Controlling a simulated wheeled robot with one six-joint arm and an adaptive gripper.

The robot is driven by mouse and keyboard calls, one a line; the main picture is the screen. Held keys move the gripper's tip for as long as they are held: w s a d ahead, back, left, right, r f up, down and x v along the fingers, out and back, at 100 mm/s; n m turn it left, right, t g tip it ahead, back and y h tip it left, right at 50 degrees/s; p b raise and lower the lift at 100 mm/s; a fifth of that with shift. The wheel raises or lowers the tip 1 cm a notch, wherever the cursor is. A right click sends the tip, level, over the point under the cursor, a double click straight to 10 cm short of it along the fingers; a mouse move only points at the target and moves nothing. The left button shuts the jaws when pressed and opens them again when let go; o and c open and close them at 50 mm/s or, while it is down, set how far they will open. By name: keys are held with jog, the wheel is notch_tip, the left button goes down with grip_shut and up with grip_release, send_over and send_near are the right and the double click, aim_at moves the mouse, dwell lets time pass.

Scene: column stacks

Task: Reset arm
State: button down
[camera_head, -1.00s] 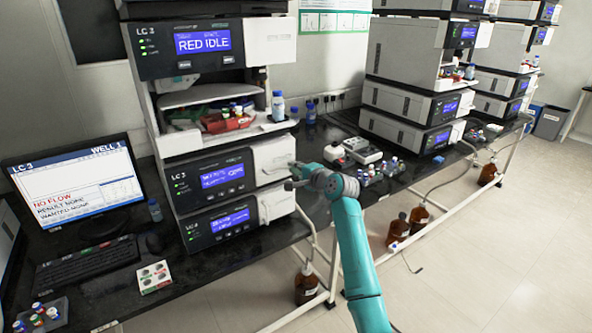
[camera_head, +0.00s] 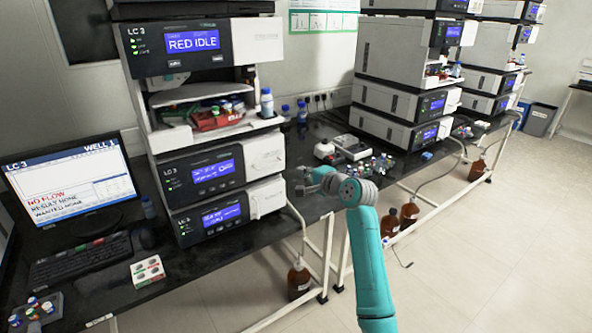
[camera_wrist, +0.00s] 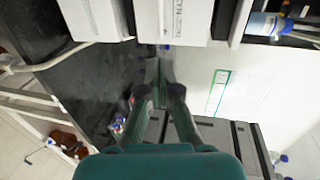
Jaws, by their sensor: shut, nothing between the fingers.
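My gripper (camera_head: 303,181) is in front of the bench, just right of the lower units of the LC 3 stack (camera_head: 205,177). It is shut and holds nothing. My teal arm reaches up to it from the bottom right. In the wrist view my gripper (camera_wrist: 158,72) points away from the camera with its fingers together, and no object shows between them. The LC 3 stack's upper screen reads RED IDLE. A gap shows between the gripper and the stack's white side in the head view.
A monitor (camera_head: 68,190) reading NO FLOW stands left of the stack, with a keyboard (camera_head: 80,262) before it. A tray with red racks (camera_head: 215,120) sits in the stack. Vials (camera_head: 378,166) stand on the bench right of my gripper. Brown bottles (camera_head: 299,279) stand below.

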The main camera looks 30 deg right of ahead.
jog(key=shift+v, duration=1.45)
jog(key=shift+f, duration=0.15)
